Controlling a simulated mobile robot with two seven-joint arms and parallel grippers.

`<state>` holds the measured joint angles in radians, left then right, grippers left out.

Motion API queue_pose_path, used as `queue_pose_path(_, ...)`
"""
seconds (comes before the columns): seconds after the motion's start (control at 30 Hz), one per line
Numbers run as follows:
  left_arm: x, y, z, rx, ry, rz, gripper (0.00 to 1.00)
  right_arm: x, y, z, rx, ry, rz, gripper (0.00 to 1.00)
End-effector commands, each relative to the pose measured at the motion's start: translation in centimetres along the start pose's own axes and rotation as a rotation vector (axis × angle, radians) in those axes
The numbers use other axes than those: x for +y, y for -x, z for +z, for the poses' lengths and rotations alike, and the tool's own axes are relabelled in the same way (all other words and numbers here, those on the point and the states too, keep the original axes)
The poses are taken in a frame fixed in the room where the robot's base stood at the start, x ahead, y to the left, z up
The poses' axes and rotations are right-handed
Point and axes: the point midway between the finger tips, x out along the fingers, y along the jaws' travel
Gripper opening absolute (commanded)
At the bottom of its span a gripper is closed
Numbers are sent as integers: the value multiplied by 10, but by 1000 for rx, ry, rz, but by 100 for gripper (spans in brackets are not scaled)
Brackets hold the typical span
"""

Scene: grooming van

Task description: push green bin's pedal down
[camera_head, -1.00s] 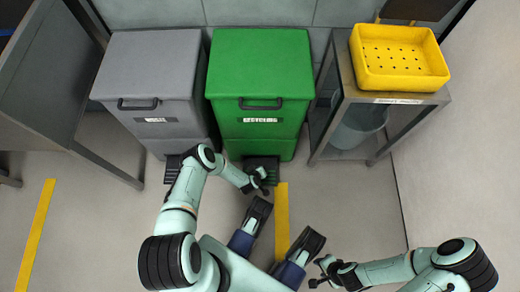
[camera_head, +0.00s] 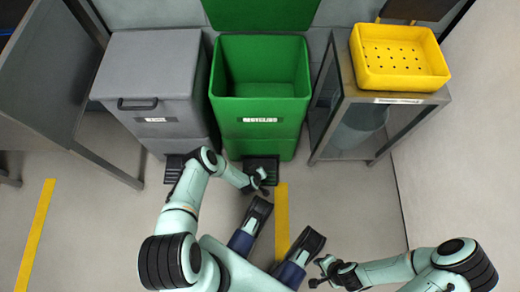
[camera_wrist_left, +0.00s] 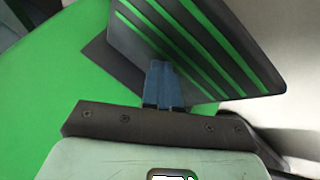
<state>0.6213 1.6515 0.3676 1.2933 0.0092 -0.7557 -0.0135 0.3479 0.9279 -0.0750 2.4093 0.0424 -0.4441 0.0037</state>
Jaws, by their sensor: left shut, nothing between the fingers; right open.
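The green bin (camera_head: 262,142) stands against the back wall with its lid (camera_head: 262,12) raised and its inside showing green and empty. Its dark pedal (camera_head: 262,164) sticks out at the foot of the bin. My left gripper (camera_head: 260,183) is at the pedal, shut and empty. In the left wrist view its blue fingertips (camera_wrist_left: 164,78) lie against the dark pedal with green stripes (camera_wrist_left: 215,50), which looks tilted. My right gripper (camera_head: 322,273) is open and empty, low over the floor at the bottom right, away from the bin.
A grey bin (camera_head: 152,80) with its lid shut stands to the left of the green one, with its own dark pedal (camera_head: 173,165). A metal stand (camera_head: 340,128) with a yellow perforated tray (camera_head: 398,57) is on the right. A yellow floor line (camera_head: 282,215) runs in front.

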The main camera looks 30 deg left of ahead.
Motion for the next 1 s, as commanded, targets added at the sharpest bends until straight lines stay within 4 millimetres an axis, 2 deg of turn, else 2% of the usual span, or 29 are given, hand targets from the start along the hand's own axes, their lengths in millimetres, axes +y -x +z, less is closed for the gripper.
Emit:
queue_pose_path(0.6,-2,-2,3,-5,0,-2,0,0,1,0,0,0,0,43)
queue_pose_path(1.0,7,16,-6,-4,1,-2,0,-1,18,5,-1,0,0,43)
